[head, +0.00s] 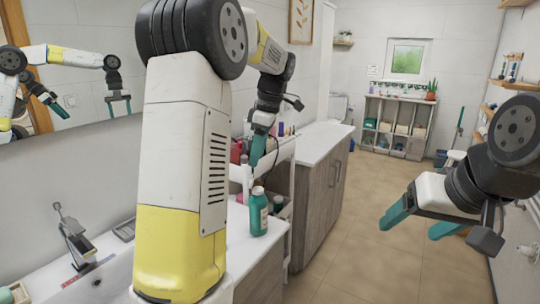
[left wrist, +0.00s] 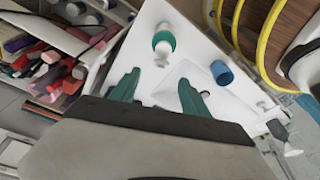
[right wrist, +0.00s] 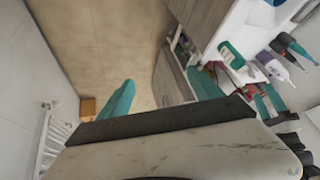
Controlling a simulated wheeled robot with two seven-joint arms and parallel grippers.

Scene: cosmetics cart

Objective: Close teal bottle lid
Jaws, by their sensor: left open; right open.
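I cannot tell how the lid sits. My left gripper (head: 260,150) points down, open and empty, above and behind the bottle in the picture. In the left wrist view its fingers (left wrist: 158,92) are apart, with a teal and white item (left wrist: 163,42) and a blue cylinder (left wrist: 221,72) beyond them. My right gripper (head: 420,222) is open and empty over the floor, far right of the bottle.
A white cart (head: 283,152) with several cosmetics stands beyond the bottle; its items also show in the left wrist view. A sink tap (head: 75,238) is at the left. A wooden cabinet (head: 325,190) stands behind. The tiled floor (head: 350,250) at centre right is clear.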

